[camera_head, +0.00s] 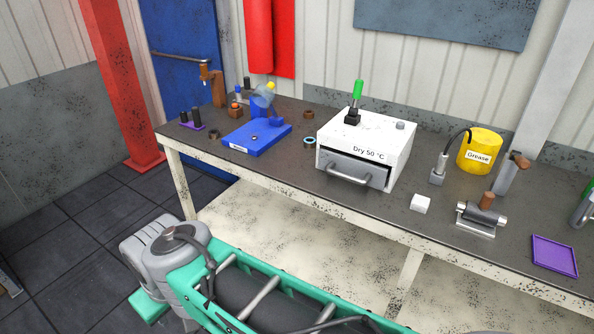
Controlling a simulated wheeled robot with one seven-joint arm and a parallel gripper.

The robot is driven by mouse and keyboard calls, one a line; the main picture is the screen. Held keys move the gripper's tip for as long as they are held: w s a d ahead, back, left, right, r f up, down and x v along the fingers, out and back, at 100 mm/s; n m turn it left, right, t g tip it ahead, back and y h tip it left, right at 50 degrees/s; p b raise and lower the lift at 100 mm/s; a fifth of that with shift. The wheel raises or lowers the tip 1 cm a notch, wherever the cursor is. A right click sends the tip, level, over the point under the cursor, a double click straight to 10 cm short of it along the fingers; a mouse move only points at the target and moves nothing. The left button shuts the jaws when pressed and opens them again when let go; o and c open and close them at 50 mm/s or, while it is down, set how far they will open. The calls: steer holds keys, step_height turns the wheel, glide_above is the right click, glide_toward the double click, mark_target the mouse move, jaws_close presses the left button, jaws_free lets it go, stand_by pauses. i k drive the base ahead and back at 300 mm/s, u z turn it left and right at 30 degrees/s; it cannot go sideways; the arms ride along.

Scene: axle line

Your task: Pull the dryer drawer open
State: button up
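The dryer (391,144) is a white box marked "Dry 50 °C" on the middle of the workbench. Its grey drawer front (371,172) faces me and carries a curved metal bar handle (348,180). The drawer appears shut or nearly so; I cannot tell whether there is a small gap. A dark block with a green-topped lever (357,92) stands on top of the dryer. My gripper is not recognisable in this view, so its place relative to the handle does not show.
The workbench (262,190) has a clear strip before the dryer. A white block (420,203) and a metal fixture (480,219) stand to its right, with a yellow grease can (480,151) behind. A blue fixture (257,137) stands left. A purple tray (554,255) lies at far right.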

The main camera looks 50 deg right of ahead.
mark_target(343, 165)
steer(key=z, duration=0.15)
steer(key=i, duration=0.95)
steer(key=z, duration=0.6)
